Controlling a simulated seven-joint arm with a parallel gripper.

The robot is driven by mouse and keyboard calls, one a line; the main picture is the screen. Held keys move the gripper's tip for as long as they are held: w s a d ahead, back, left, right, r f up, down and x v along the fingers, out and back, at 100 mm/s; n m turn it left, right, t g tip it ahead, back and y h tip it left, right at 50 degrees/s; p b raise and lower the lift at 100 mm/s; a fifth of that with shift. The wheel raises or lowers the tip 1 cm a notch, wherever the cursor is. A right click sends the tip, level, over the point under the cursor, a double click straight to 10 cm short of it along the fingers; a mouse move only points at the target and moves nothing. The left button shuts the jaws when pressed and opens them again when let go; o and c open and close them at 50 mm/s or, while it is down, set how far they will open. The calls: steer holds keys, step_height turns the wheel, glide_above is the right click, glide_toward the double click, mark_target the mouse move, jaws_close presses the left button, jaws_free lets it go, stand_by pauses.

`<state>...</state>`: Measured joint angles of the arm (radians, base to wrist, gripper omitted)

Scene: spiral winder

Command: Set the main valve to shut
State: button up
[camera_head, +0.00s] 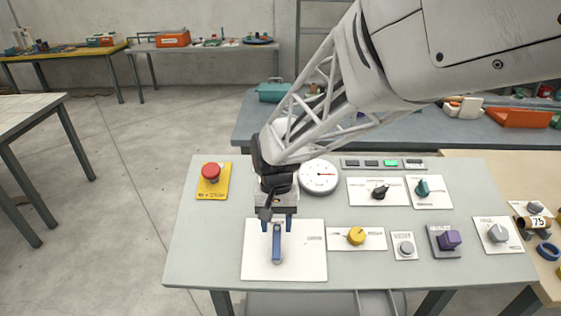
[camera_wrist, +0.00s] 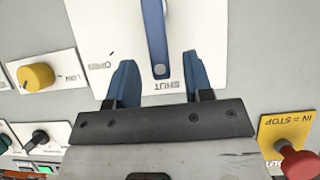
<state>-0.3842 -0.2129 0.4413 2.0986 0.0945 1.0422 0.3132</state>
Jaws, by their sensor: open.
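The main valve is a blue lever (camera_head: 277,245) on a white plate (camera_head: 255,265) at the front of the bench. The lever also shows in the wrist view (camera_wrist: 154,30), where its near end with a grey round spot lies close to the upside-down word SHUT. The word OPEN is off to one side of the plate, with the lever pointing away from it. My gripper (camera_head: 277,224) is open above the far end of the lever. In the wrist view its two blue fingers (camera_wrist: 157,75) stand on either side of the lever's end, with gaps.
A red stop button (camera_head: 210,171) on a yellow plate is at left. A yellow knob (camera_head: 356,236), a grey button (camera_head: 405,248) and a purple knob (camera_head: 449,240) are to the right. A dial gauge (camera_head: 318,175) and more knobs stand behind. The bench's front left is clear.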

mark_target(278, 225)
steer(key=shift+v, duration=2.6)
steer(key=shift+r, duration=0.1)
steer(key=shift+s+d+r, duration=0.1)
steer(key=shift+s+d, duration=0.05)
steer(key=shift+d, duration=0.05)
steer(key=s+d+r+t, duration=0.2)
steer(key=s+d+r, duration=0.2)
steer(key=s+d, duration=0.4)
steer(key=s+d+r+t, duration=0.3)
steer(key=s+d, duration=0.6)
steer(key=d, duration=0.3)
steer(key=shift+s+r, duration=0.2)
steer(key=shift+r, duration=0.2)
